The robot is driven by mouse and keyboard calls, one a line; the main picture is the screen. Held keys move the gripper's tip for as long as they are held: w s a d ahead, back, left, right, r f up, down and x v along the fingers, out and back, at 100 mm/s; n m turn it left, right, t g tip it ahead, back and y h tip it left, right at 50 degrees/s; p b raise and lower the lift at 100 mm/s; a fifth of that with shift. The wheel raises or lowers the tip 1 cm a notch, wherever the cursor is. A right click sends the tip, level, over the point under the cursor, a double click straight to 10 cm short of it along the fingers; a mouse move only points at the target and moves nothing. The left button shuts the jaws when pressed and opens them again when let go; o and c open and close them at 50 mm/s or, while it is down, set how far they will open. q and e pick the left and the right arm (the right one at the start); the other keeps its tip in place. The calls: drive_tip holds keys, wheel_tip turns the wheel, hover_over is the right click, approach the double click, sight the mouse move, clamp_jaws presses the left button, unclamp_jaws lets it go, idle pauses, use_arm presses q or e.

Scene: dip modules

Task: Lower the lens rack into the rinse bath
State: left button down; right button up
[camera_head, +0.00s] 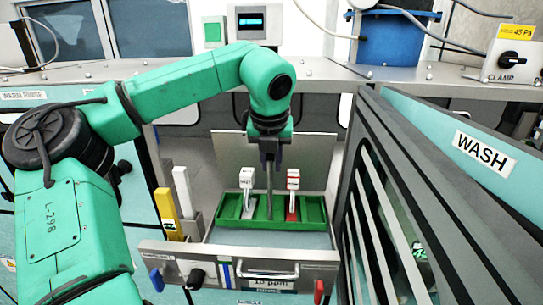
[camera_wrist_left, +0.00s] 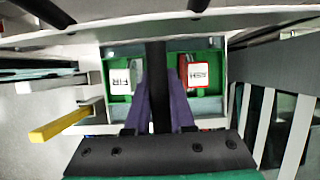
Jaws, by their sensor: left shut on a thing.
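The lens rack (camera_head: 233,222) looks like a green tray with compartments and a grey upright post in its middle. It carries a white labelled block (camera_head: 247,180) and a red and white one (camera_head: 292,181). My left gripper (camera_head: 270,160) points down, shut on the top of the post. In the left wrist view its purple fingers (camera_wrist_left: 160,105) flank the dark post, with the green rack (camera_wrist_left: 122,50) beyond. The rack looks level over or within the opening of a drawer-like bath (camera_head: 318,258); its depth is hard to tell. The right gripper is not in view.
A panel marked WASH (camera_head: 485,151) stands open close on the right. A yellow block (camera_head: 167,208) and a pale upright piece (camera_head: 183,192) stand left of the bath. A blue bucket (camera_head: 390,38) and a clamp box (camera_head: 513,55) are on the back ledge.

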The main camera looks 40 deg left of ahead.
sight(270, 172)
use_arm(q)
drive_tip(key=shift+f, duration=3.3)
wheel_tip(270, 172, down, 4)
drive_tip(key=b, duration=0.4)
drive_tip(key=shift+f+b, duration=0.25)
drive_tip(key=shift+b, duration=0.15)
drive_tip(key=c, duration=0.7)
unclamp_jaws()
drive_tip(key=shift+d, duration=0.1)
drive_tip(key=p+v, duration=0.5)
drive_tip(key=v, duration=0.9)
drive_tip(key=shift+s+d+r, duration=0.1)
drive_tip(key=shift+s+r, duration=0.2)
drive_tip(key=shift+w, duration=0.1)
